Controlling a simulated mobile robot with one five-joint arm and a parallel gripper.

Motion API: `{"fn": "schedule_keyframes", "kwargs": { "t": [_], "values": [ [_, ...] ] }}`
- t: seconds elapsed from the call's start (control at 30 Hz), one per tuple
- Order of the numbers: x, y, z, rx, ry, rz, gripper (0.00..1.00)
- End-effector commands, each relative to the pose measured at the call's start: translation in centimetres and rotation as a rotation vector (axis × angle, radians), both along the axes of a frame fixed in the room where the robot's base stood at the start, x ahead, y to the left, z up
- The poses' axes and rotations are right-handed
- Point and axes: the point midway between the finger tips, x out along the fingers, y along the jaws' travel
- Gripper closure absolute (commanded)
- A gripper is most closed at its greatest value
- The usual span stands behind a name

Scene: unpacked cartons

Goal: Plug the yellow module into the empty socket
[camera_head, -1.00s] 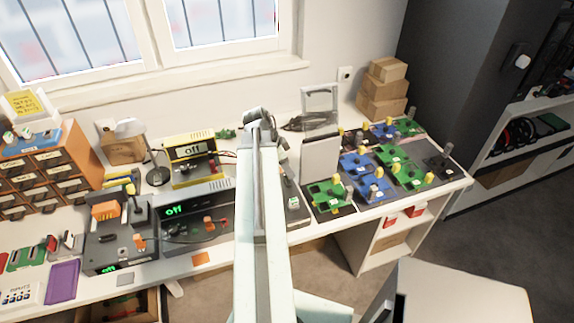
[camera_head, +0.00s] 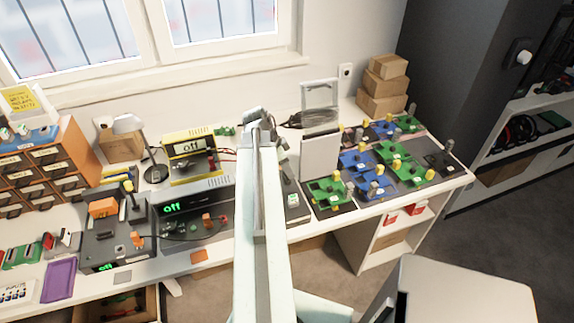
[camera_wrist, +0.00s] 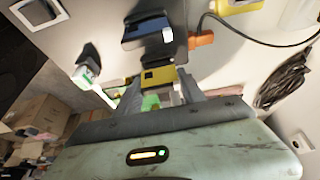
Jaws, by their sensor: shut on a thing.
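In the wrist view my gripper (camera_wrist: 160,90) has its two grey fingers closed around a small piece. The yellow module (camera_wrist: 157,77), a yellow block with dark markings, shows at the fingertips. A green part (camera_wrist: 150,102) shows between the fingers behind it. A dark unit with a pale label (camera_wrist: 148,30) lies just beyond the module; I cannot tell whether they touch. In the head view my arm hides the gripper and module above the bench. I cannot pick out the empty socket for certain.
Several green and blue boards (camera_head: 385,178) with yellow knobs fill the bench's right side. An upright white panel (camera_head: 320,157) stands beside them. Left of my arm are a dark device with a green display (camera_head: 195,208) and a yellow meter (camera_head: 190,160). An orange plug (camera_wrist: 201,38) trails a black cable.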

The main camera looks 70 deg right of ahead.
Motion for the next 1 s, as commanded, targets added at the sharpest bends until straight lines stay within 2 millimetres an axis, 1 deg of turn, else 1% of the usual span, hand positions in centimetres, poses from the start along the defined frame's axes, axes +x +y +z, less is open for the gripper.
{"fn": "schedule_keyframes", "kwargs": {
  "t": [0.53,0.87,1.0],
  "values": [
    [0.07,0.03,-0.02,0.000,0.000,0.001,1.00],
    [0.09,0.04,-0.84,0.000,0.000,0.001,1.00],
    [0.11,0.03,-0.82,0.000,0.000,0.002,1.00]
  ]
}}
